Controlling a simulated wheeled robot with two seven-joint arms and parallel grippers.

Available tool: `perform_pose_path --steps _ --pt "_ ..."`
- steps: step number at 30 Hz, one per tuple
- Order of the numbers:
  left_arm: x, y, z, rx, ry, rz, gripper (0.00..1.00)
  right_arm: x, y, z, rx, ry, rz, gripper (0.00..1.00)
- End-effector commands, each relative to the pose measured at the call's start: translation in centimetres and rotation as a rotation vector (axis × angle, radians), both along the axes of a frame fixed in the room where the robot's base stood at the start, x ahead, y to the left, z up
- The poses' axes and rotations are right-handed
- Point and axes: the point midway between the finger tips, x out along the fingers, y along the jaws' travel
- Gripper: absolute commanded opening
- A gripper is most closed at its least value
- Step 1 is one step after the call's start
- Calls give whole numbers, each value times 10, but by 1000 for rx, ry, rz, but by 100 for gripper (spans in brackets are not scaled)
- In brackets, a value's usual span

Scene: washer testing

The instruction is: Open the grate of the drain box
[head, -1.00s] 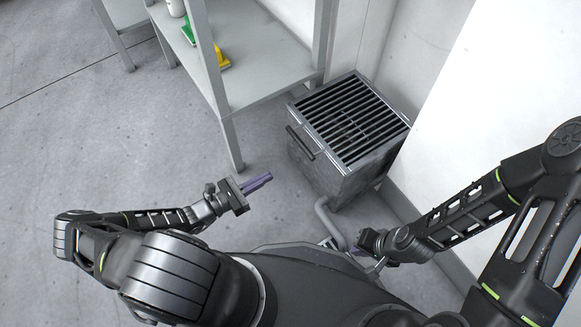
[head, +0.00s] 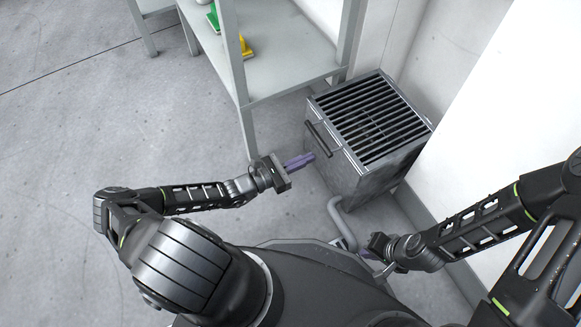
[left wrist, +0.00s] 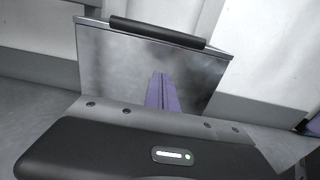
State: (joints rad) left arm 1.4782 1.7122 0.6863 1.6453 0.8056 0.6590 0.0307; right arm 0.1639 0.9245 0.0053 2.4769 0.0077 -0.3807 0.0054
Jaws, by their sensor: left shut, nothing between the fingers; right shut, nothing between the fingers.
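The metal drain box (head: 345,178) stands on the floor against the wall. Its slatted grate (head: 372,115) lies flat on top, closed. A dark bar handle (head: 319,139) sits on the box's left side, near the top edge. My left gripper (head: 312,158) is shut and empty, its purple fingers close to that side, just below the handle. In the left wrist view, the handle (left wrist: 158,32) runs along the box's top edge, beyond the shut fingers (left wrist: 161,78). I cannot tell whether they touch the box. My right gripper (head: 366,254) is shut, near the pipe, partly hidden.
A grey shelf unit (head: 283,80) with green and yellow items stands left of the box, its front leg near my left gripper. A grey pipe (head: 342,222) leaves the box's bottom. White walls close in behind and right. Open floor (head: 100,110) lies to the left.

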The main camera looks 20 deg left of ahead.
Motion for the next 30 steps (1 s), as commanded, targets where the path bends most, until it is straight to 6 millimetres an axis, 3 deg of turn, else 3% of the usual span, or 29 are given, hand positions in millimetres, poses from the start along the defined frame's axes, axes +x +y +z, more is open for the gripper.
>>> perform_pose_path --steps 9,23,30 --pt "11 -9 35 1 -1 0 0 1 0 -5 0 -2 -1 0" --pt "11 -9 39 2 2 0 0 1 0 -4 0 -2 -1 0" --pt "11 -4 53 32 35 0 0 -2 0 14 1 4 3 0"
